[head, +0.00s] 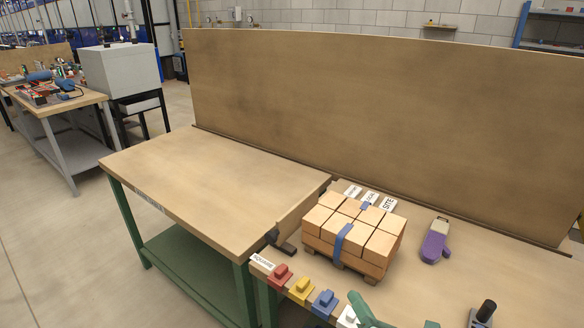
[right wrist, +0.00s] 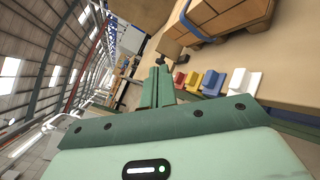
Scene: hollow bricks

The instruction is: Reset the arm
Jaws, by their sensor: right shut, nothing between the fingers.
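My right gripper (head: 362,308) shows in part at the bottom edge of the head view, as a green shape beside the white block. In the right wrist view its two green fingers (right wrist: 157,88) are together with nothing between them. The fingers are apart from the bricks and the coloured blocks. A stack of hollow bricks (head: 325,213) with a blue strap (head: 342,240) stands on a small wooden pallet (head: 345,270) on the right table. The stack also shows at the top of the right wrist view (right wrist: 225,14). My left gripper is not in view.
A red block (head: 280,275), yellow block (head: 301,289), blue block (head: 324,303) and white block (head: 347,318) line the front edge. A purple tool (head: 436,243) lies right of the stack. A tall brown panel (head: 380,120) stands behind. The left tabletop (head: 215,185) is clear.

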